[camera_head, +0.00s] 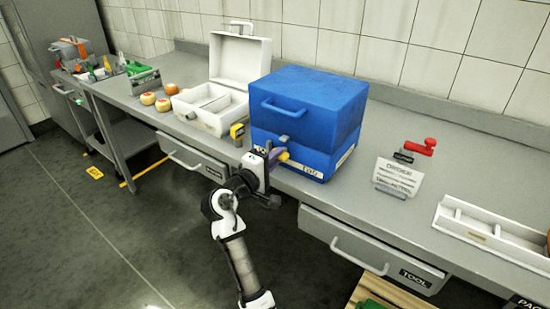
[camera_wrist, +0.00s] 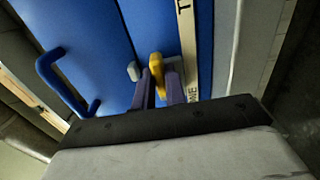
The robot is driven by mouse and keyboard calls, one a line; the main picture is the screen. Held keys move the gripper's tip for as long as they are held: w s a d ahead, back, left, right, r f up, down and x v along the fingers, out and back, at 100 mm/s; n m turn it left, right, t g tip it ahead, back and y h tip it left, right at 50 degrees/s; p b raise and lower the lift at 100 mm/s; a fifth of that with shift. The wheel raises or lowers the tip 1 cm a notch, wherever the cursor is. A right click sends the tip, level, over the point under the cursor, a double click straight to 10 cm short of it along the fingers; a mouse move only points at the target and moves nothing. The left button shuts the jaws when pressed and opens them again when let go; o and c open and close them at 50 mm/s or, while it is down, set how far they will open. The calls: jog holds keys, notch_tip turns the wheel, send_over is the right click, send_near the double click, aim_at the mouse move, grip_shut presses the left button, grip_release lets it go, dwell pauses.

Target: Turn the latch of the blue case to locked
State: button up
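The blue case (camera_head: 300,122) stands on the counter with its front handle (camera_head: 284,107) facing me. It also shows in the wrist view (camera_wrist: 97,40), tilted. Its latch is a yellow lever (camera_wrist: 156,68), with a small grey piece (camera_wrist: 133,71) beside it at the seam. My gripper (camera_wrist: 160,80) is at the case's front, its purple fingers close together on either side of the yellow lever. They appear shut on it, and their contact faces are partly hidden. In the head view, my gripper (camera_head: 275,157) covers part of the latch area.
An open white case (camera_head: 240,58) and a yellow object (camera_head: 237,131) stand left of the blue case. A sign holder (camera_head: 398,175) with a red-handled piece (camera_head: 425,146) and a white tray (camera_head: 490,232) are to the right. Drawers with handles (camera_head: 357,255) line the counter front.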

grip_shut()
jog(key=shift+f+m+b, duration=0.1)
jog(key=shift+m+b, duration=0.2)
jog(key=shift+b, duration=0.05)
jog(key=shift+m+b, duration=7.25)
jog(key=shift+m, duration=1.35)
jog(key=o, duration=0.5)
grip_release()
